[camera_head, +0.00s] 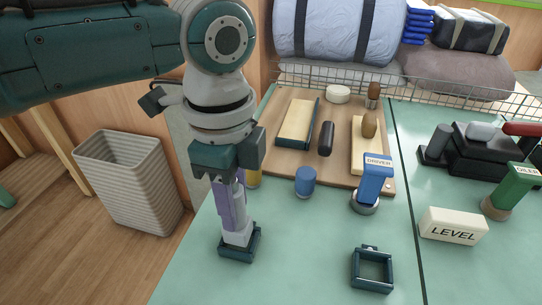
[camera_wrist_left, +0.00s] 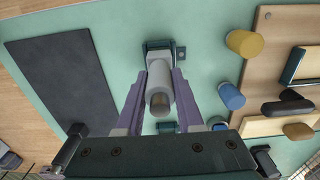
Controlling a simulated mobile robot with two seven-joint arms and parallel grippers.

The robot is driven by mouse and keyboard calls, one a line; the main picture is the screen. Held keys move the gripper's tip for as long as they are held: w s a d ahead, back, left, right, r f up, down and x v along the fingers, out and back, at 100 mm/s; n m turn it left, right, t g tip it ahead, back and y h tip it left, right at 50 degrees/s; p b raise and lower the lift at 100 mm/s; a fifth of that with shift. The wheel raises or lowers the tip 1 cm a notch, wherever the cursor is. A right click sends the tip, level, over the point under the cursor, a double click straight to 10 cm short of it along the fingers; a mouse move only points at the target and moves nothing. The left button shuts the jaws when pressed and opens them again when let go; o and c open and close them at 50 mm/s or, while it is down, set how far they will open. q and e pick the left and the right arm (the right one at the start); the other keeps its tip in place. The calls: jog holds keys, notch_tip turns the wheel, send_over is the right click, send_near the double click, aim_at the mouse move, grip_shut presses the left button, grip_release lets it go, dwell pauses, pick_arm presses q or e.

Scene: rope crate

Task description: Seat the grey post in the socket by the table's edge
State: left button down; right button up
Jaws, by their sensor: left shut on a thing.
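The grey post (camera_head: 238,238) is held between the purple fingers of my left gripper (camera_head: 235,228), which is shut on it. Its lower end is at the dark square socket (camera_head: 240,254) near the table's left edge, apparently inside the frame; how deep it sits is hidden. In the left wrist view, the post (camera_wrist_left: 158,85) stands between the fingers (camera_wrist_left: 157,88), with its near end toward the camera and the socket (camera_wrist_left: 160,46) behind it. My right gripper is in neither view.
A second square frame (camera_head: 372,285) lies on the table to the right. A blue cylinder (camera_head: 305,181), a DRIVER stand (camera_head: 375,178) and a LEVEL block (camera_head: 453,226) stand beyond. A wooden board (camera_head: 275,155) is at the back. A dark mat (camera_wrist_left: 60,75) lies nearby.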

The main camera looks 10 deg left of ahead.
pick_arm(q)
jog(key=shift+f+b, duration=0.85)
jog(key=shift+f, duration=0.55)
dwell(1.0)
jog(key=shift+c, duration=2.3)
grip_release()
jog(key=shift+r, duration=0.1)
notch_tip(320, 180, up, 8)
jog(key=shift+r+p, duration=0.25)
jog(key=shift+p, duration=0.75)
jog(key=shift+r, duration=0.65)
